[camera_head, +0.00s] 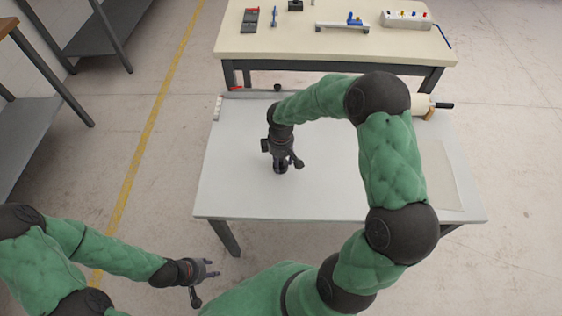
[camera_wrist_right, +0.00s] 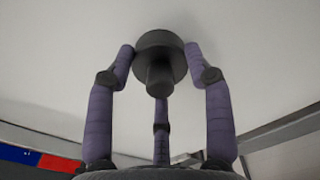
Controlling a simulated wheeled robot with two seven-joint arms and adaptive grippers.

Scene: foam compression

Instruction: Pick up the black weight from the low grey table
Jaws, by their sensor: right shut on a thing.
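The black weight (camera_wrist_right: 160,58), a round disc with a narrower knob, shows in the right wrist view between the purple fingers of my right gripper (camera_wrist_right: 160,75). The fingers are shut on it. In the head view my right gripper (camera_head: 284,164) points down over the low grey table (camera_head: 235,185), with the dark weight (camera_head: 281,169) at its fingertips, mostly hidden by the fingers. I cannot tell whether the weight touches the tabletop. My left gripper (camera_head: 207,278) is open and empty at lower left, over the floor beside the table's near edge.
A cream table (camera_head: 330,45) stands behind, holding several small tools and a white box with coloured knobs (camera_head: 406,19). A white roller (camera_head: 420,103) lies at the grey table's back right, and a flat pale sheet (camera_head: 445,178) at its right. The grey table's left front is clear.

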